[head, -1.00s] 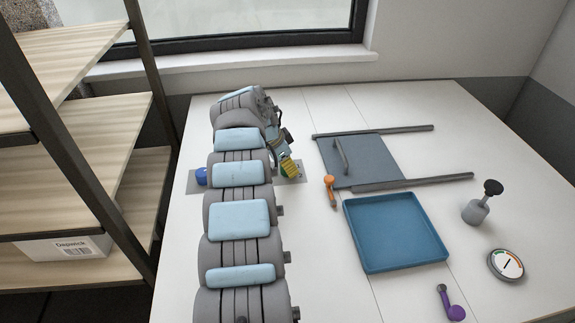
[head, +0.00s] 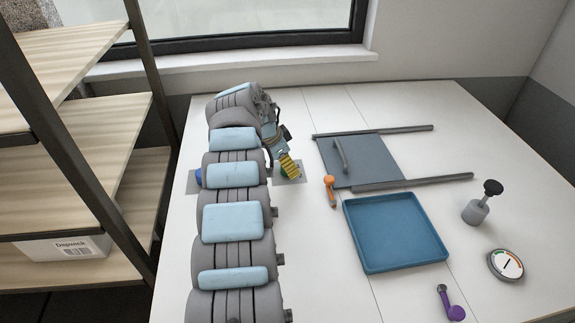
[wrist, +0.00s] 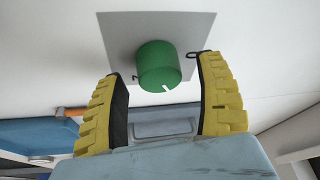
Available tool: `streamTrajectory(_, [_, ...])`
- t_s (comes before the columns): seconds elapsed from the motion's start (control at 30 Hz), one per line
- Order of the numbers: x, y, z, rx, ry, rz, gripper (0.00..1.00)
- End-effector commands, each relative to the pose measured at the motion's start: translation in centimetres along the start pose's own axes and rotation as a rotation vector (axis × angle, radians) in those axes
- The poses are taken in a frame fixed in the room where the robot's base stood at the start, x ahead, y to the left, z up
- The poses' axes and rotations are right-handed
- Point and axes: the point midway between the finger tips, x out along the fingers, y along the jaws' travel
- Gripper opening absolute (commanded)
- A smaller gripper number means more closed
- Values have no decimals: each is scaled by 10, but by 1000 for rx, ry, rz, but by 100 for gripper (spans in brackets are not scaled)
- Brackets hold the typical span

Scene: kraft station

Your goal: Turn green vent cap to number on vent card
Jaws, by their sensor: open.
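The green vent cap (wrist: 158,66) stands on a grey square plate (wrist: 118,30) in the wrist view. A white pointer mark shows on its edge, toward the lower right. My gripper (wrist: 160,78) is open, with one yellow padded finger to each side of the cap and the cap just ahead of the fingertips. No vent card or number is readable in these frames.
A blue cap (head: 198,178) is partly hidden left of my arm. To the right are an orange handle (head: 330,190), a grey panel with rails (head: 375,165), a blue tray (head: 395,232), a grey plunger (head: 478,210), a gauge (head: 506,264) and a purple tool (head: 450,303).

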Motion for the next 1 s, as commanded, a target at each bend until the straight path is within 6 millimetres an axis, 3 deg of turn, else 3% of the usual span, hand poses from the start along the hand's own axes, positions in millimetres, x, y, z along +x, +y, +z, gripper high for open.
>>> streamTrajectory(0.2, [-20, 0, 2, 0, 2, -2, 72])
streamTrajectory(0.6, [-89, 0, -1, 3, 1, -4, 72])
streamTrajectory(0.8, [-105, 1, 0, 2, -1, 1, 72])
streamTrajectory(1.0, [-108, 1, 0, 1, -1, 2, 72])
